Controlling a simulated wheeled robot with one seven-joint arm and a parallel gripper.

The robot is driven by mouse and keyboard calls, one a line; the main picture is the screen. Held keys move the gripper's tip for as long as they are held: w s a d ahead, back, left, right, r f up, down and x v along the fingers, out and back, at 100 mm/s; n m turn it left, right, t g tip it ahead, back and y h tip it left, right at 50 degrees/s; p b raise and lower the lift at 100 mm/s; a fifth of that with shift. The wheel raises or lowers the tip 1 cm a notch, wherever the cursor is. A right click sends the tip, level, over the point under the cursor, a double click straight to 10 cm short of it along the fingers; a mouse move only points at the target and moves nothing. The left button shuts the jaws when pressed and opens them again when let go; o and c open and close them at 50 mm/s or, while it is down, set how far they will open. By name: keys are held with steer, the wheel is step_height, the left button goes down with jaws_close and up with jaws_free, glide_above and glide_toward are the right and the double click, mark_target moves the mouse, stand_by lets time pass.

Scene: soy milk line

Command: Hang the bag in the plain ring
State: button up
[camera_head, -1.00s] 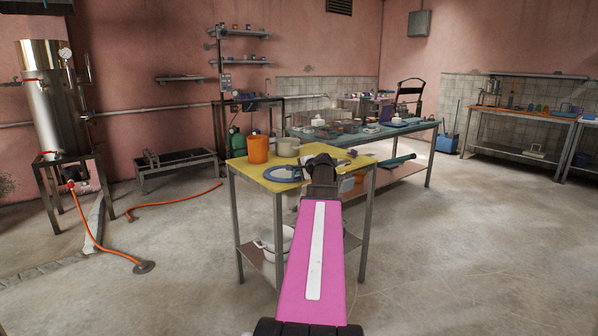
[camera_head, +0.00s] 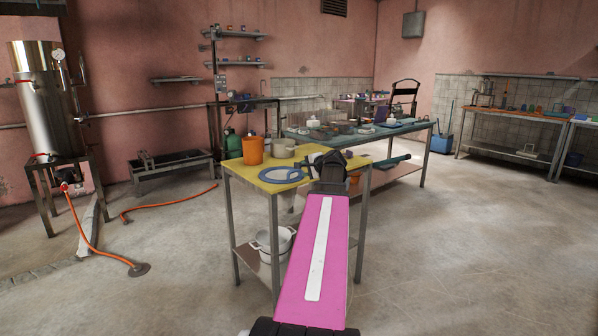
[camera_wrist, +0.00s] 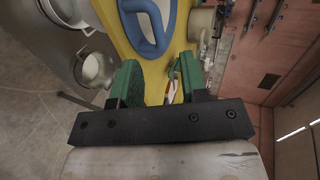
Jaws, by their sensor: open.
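A blue ring with a pale centre and a blue loop at its side (camera_head: 267,175) lies on the yellow-topped table (camera_head: 262,186). I cannot tell whether it is the bag's rim. In the wrist view the blue loop (camera_wrist: 163,48) lies just beyond my gripper. My gripper (camera_head: 328,168) is over the right part of the yellow top, right of the blue ring. In the wrist view its green fingers (camera_wrist: 157,82) are apart, with no object clearly held between them. I cannot make out a separate plain ring.
An orange container (camera_head: 252,151) and a cream pot (camera_head: 284,148) stand at the back of the yellow top. A white pot (camera_head: 272,246) is on the shelf below. A longer teal table (camera_head: 410,128) with several items stands behind. The floor to the right is clear.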

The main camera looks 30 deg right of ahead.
steer(key=shift+v, duration=1.7)
